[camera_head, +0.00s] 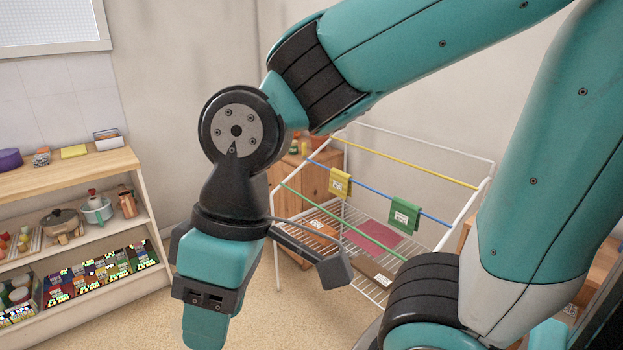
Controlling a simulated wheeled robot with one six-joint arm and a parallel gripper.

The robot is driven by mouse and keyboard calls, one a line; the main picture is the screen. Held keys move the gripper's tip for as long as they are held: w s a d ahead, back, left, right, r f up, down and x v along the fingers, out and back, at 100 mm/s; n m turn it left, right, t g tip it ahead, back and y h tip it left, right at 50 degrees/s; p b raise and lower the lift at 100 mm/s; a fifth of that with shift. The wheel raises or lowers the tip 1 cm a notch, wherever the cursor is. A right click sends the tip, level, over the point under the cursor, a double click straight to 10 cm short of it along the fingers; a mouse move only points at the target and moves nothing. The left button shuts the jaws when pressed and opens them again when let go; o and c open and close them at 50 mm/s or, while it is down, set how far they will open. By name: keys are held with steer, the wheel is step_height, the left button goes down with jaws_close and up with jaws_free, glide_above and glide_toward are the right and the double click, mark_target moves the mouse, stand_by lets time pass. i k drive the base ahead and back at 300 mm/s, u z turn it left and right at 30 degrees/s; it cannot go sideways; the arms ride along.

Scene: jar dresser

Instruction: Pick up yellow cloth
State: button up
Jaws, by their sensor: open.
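A small yellow cloth (340,183) with a white label hangs folded over the blue bar of a white drying rack (278,245). A green cloth (404,214), also labelled, hangs on the same bar to its right. My gripper (206,325) points down in the left middle of the view, to the left of the rack and well apart from the yellow cloth. It is open; I see nothing held in it. Its fingertips are partly hidden by its own body and the picture's lower edge.
A shelf unit (75,180) at the left holds pots, boxes and a flat yellow item (74,152) on top. A reddish cloth (372,240) and other folded pieces lie on the rack's lower grid. A wooden cabinet (313,185) stands behind the rack.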

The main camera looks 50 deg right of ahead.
mark_target(340, 185)
steer(key=i, duration=1.75)
steer(key=z, duration=0.95)
steer(key=i, duration=0.9)
steer(key=z, duration=1.35)
steer(key=i, duration=0.55)
steer(key=z, duration=0.4)
